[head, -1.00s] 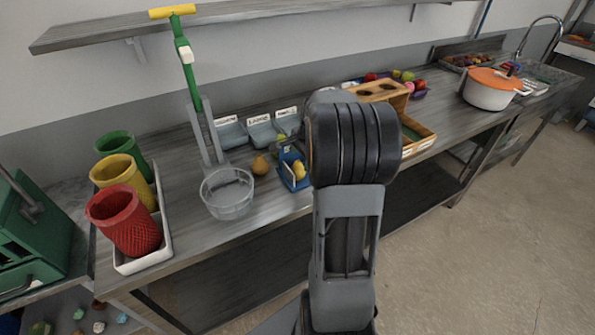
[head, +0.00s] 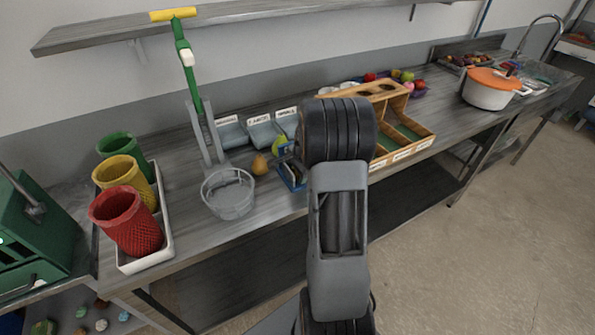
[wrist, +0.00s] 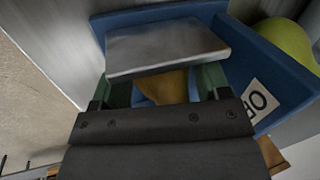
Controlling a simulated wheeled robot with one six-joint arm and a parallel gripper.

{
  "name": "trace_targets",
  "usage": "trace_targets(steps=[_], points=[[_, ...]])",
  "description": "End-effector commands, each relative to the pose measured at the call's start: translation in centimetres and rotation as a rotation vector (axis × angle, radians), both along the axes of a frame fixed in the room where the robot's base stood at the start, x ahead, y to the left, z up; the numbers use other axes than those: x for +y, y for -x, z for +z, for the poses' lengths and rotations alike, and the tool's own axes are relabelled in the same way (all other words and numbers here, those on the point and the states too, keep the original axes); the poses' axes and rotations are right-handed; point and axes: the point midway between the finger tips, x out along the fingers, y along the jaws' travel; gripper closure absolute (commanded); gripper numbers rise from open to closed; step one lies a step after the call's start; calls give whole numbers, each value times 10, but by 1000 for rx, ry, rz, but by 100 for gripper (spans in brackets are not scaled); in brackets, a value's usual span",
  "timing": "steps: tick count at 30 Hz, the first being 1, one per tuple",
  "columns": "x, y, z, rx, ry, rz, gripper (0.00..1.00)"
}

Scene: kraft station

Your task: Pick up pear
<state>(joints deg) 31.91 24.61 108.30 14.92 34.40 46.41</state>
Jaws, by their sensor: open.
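My gripper (wrist: 157,88) is open in the wrist view, its two green fingers reaching down into a blue box (wrist: 272,70). An ochre-yellow fruit (wrist: 172,86) shows between the fingers, partly covered by a grey metal plate (wrist: 165,48); I cannot tell whether the fingers touch it. In the head view the gripper is hidden behind my arm, and only the left part of the blue box (head: 291,176) shows. A brownish-yellow, pear-shaped fruit (head: 260,165) stands on the counter just left of the box.
A wooden divided tray (head: 405,140) is at right. Labelled grey bins (head: 262,131) stand behind.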

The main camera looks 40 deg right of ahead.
Motion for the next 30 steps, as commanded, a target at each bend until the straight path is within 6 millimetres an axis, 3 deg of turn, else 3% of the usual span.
trace_targets(steps=[2,15,23,30], points=[[0,0,0,0,0,0,31],[0,0,1,0,0,0,72],[0,0,3,-1,1,0,72],[0,-1,27,-4,1,1,72]])
